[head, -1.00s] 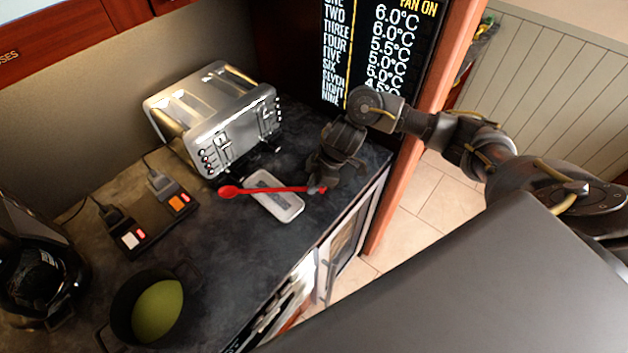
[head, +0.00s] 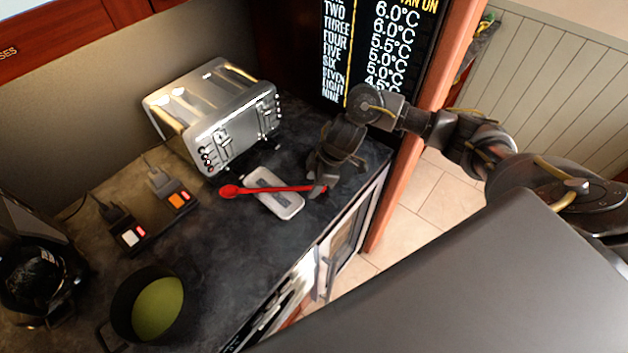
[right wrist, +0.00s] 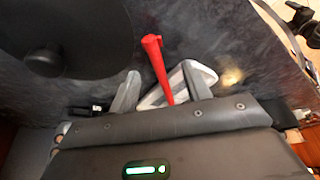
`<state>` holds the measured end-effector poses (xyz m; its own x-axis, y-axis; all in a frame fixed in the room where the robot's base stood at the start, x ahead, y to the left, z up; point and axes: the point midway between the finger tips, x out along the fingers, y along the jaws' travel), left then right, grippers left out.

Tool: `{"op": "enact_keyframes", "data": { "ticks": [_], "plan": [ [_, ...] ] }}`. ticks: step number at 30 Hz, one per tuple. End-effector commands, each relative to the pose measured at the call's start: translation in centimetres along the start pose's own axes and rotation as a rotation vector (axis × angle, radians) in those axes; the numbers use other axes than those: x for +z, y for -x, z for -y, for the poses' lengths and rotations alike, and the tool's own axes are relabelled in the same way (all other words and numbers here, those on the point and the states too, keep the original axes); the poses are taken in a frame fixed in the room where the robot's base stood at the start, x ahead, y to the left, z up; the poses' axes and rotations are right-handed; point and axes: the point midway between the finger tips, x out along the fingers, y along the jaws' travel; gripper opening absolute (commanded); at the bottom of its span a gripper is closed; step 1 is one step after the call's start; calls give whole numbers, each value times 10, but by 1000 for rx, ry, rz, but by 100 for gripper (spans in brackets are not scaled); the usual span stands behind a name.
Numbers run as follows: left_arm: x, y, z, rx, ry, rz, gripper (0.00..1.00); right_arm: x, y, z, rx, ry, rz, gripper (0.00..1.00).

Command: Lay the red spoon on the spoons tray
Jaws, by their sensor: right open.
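The red spoon (head: 272,189) lies across the pale spoons tray (head: 291,208) on the dark counter. Its bowl end sticks out past the tray's left edge and its handle end past the right side. My right gripper (head: 317,180) is at the handle end, low over the counter. In the right wrist view, its two fingers (right wrist: 160,88) are apart, with the red handle (right wrist: 158,65) between them and a gap on each side. The tray (right wrist: 200,75) shows behind the right finger. My left gripper is not in view.
A silver toaster (head: 225,115) stands behind the tray. A double socket block (head: 150,215) with plugs is to its left. A dark pot (head: 125,310) with something green in it stands at the front left. The counter's front edge (head: 335,225) is close to the tray's right.

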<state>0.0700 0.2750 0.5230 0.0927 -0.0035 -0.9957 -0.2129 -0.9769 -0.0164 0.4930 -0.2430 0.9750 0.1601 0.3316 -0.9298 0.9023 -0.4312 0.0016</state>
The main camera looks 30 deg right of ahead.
Motion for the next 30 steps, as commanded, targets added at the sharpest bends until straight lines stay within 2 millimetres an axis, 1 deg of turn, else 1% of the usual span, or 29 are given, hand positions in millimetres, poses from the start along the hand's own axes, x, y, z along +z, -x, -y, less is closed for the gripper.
{"op": "enact_keyframes", "data": {
  "ticks": [4, 5, 10, 17, 20, 23, 26, 30],
  "plan": [
    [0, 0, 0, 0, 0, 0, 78, 0, 0, 0, 0, 0, 0, 48],
    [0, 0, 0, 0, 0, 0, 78, 0, 0, 0, 0, 0, 0, 51],
    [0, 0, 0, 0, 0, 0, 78, 0, 0, 0, 0, 0, 0, 73],
    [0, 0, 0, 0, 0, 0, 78, 0, 0, 0, 0, 0, 0, 74],
    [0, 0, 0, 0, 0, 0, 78, 0, 3, 0, 1, 0, -1, 74],
    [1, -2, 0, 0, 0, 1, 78, 0, 14, -1, 3, 3, -2, 74],
    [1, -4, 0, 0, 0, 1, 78, 0, 32, -2, 5, 3, -2, 74],
    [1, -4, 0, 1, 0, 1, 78, 0, 62, -2, 6, 3, -1, 74]
  ]
}}
